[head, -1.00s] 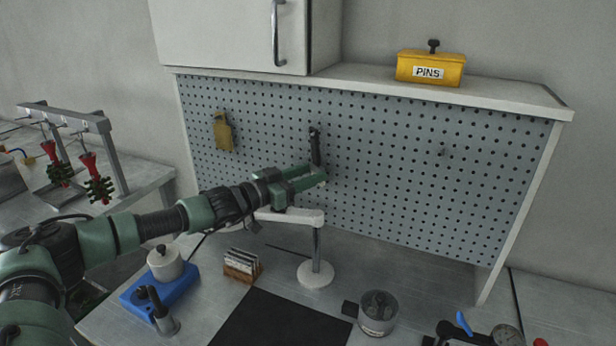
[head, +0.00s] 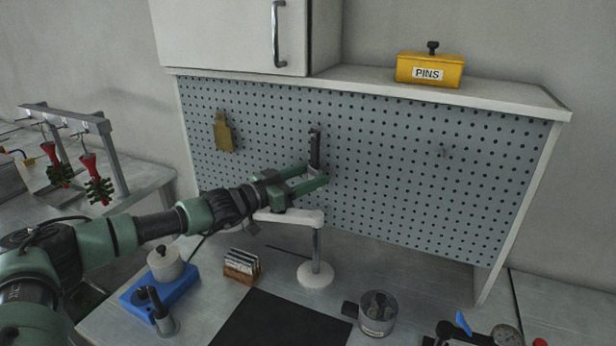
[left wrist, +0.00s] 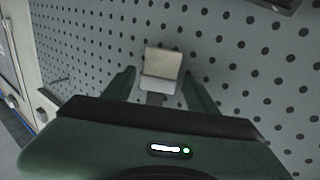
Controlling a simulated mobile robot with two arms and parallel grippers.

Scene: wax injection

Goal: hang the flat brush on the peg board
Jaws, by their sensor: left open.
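A dark, narrow piece that looks like the flat brush's handle (head: 315,146) hangs upright against the grey peg board (head: 385,180), right of the board's left third. My left gripper (head: 319,174) is at its lower end, fingers spread. In the left wrist view, a pale, flat block with a dark stem (left wrist: 161,65), apparently the brush's lower part, lies between the open fingers with gaps on both sides. The brush's peg cannot be made out clearly. My right gripper is not in view.
A yellowish flat tool (head: 223,134) hangs at the board's left. A small bare peg (head: 443,153) is at the right.

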